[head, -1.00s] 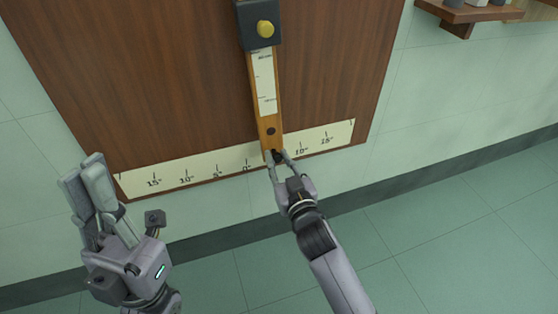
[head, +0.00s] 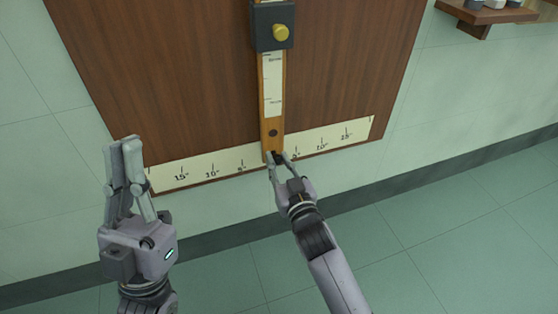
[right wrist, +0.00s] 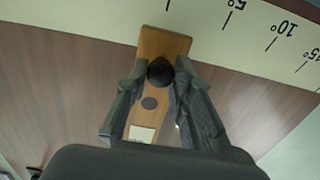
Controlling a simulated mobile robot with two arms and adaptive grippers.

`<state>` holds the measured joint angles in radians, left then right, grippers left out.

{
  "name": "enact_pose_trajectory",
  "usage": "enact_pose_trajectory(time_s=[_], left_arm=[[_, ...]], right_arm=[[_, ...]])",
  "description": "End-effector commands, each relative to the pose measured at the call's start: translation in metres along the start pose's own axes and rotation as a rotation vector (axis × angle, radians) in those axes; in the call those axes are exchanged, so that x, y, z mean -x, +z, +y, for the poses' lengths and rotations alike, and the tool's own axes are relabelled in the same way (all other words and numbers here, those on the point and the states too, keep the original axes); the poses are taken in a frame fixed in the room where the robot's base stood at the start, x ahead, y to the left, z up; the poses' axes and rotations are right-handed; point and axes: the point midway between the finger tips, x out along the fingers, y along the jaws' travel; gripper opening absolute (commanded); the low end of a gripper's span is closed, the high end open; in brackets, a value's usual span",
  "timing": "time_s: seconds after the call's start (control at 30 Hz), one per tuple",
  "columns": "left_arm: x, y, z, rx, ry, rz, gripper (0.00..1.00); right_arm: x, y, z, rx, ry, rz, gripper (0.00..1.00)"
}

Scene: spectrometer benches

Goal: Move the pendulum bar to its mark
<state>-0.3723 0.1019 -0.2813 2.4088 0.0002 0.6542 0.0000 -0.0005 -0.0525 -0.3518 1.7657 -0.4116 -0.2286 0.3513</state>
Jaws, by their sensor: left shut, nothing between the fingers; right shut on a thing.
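The wooden pendulum bar (head: 272,135), with a white label strip, hangs from a dark pivot block with a yellow knob (head: 281,32). Its lower end lies over the cream degree scale (head: 228,163) and covers the spot between the two 5° marks. In the right wrist view a tick stands just beyond the end of the bar (right wrist: 165,45), nearly in line with it. My right gripper (head: 278,157) is shut on the black peg (right wrist: 160,73) near the bar's lower end. My left gripper (head: 124,146) is shut and empty, pointing up, left of the scale.
The brown wooden panel (head: 170,70) backs the bar on a pale green tiled wall. A small wooden shelf (head: 487,14) with several containers is at the upper right. The green tiled floor (head: 450,235) at the lower right is clear.

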Motion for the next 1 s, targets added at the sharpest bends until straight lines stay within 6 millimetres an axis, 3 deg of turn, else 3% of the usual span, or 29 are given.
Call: enact_pose_trajectory(time_s=[0.2, 0.23, 0.5, 0.83, 1.0], left_arm=[[0.0, 0.0, 0.0, 0.0, 0.0, 0.001, 0.0], [0.0, 0.0, 0.0, 0.0, 0.0, 0.001, 0.0], [0.0, 0.0, 0.0, 0.0, 0.0, 0.002, 0.0], [0.001, 0.0, 0.0, 0.002, 0.0, 0.002, 0.0], [0.001, 0.0, 0.0, 0.002, 0.0, 0.002, 0.0]], right_arm=[[0.0, -0.001, 0.0, -0.002, 0.0, 0.003, 0.0], [0.0, -0.001, 0.0, -0.002, 0.0, 0.003, 0.24], [0.0, -0.001, 0.0, -0.002, 0.0, 0.003, 0.42], [0.002, 0.0, 0.0, -0.001, 0.0, 0.002, 0.42], [0.023, 0.001, 0.0, -0.001, 0.0, 0.0, 0.42]])
